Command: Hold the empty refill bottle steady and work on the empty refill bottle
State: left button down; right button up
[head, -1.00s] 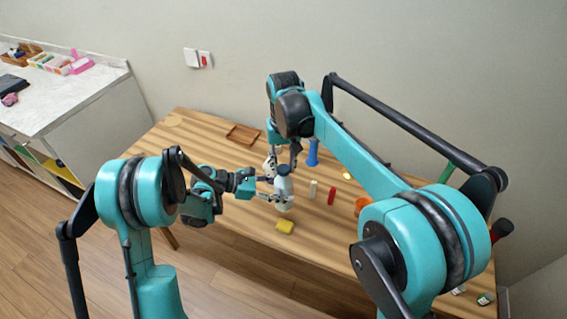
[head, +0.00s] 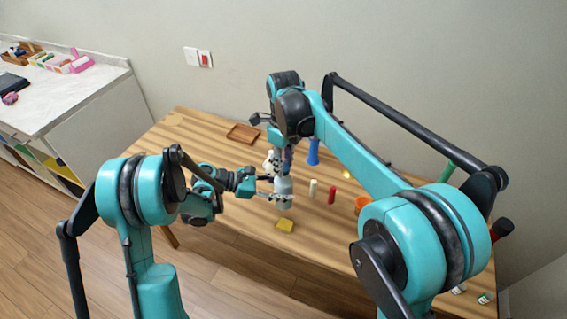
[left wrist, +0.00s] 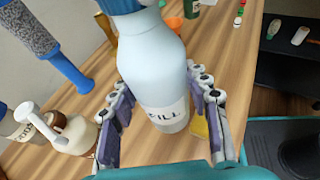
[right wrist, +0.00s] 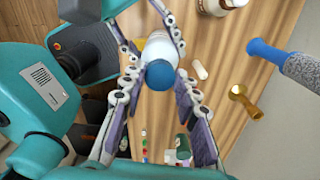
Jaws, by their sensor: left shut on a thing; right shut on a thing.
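The empty refill bottle (head: 284,187) is pale white with a blue cap and stands upright over the table. Part of its label, "FILL", shows in the left wrist view (left wrist: 167,114). My left gripper (head: 281,197) is shut on the bottle's lower body, a finger on each side (left wrist: 160,100). My right gripper (head: 283,166) comes down from above. In the right wrist view its fingers (right wrist: 158,82) are shut around the blue cap (right wrist: 160,74). In the head view the cap is largely hidden by the right gripper.
A yellow sponge (head: 285,226) lies in front of the bottle. A cream piece (head: 313,188), a red piece (head: 331,195) and an orange cup (head: 362,205) stand to the right. A wooden tray (head: 243,133) lies behind.

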jog(key=m, duration=0.6)
jog(key=o, duration=0.7)
jog(key=shift+r, duration=2.3)
jog(key=shift+c, duration=0.3)
